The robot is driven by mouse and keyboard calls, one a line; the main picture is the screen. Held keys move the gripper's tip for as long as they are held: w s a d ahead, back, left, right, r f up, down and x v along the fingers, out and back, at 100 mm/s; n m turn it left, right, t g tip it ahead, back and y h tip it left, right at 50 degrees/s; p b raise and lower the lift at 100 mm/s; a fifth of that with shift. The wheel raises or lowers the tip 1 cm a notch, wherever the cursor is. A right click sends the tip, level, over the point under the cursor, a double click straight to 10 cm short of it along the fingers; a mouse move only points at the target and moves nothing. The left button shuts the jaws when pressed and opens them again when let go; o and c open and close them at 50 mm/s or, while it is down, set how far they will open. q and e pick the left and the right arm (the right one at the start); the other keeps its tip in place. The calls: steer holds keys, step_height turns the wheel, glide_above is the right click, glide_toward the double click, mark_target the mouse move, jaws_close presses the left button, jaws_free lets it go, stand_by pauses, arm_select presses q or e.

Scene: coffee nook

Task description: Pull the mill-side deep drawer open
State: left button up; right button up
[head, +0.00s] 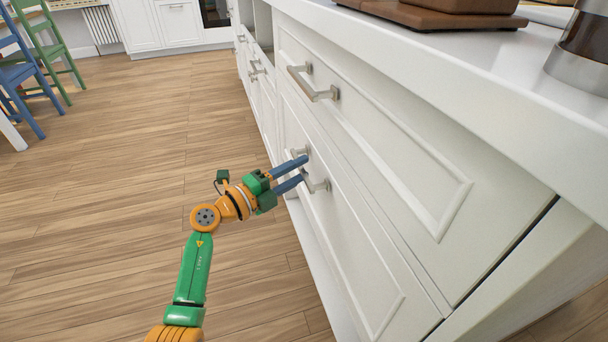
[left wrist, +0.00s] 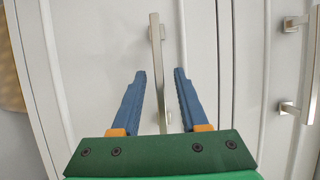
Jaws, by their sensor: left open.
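The white lower deep drawer (head: 352,255) has a metal bar handle (head: 317,184) near its top edge. My left gripper (head: 304,168) is at this handle, with its two blue fingers pointing at the drawer front. In the left wrist view the handle bar (left wrist: 156,60) runs between the two open fingers (left wrist: 160,75), with a gap on each side. The fingers hide part of the handle in the head view. The drawer front looks flush with the cabinet. My right gripper is not in view.
A shallower upper drawer (head: 370,130) with its own handle (head: 313,84) sits above, under the white countertop (head: 450,75). A brown tray-like base (head: 430,14) and a glass vessel (head: 585,50) stand on the counter. Wood floor (head: 120,170) is clear to the left; chairs (head: 35,60) stand far off.

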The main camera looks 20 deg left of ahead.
arm_select(q)
steer(key=shift+w+d, duration=0.35)
steer(key=shift+w, duration=0.15)
jaws_close()
stand_by(1.1)
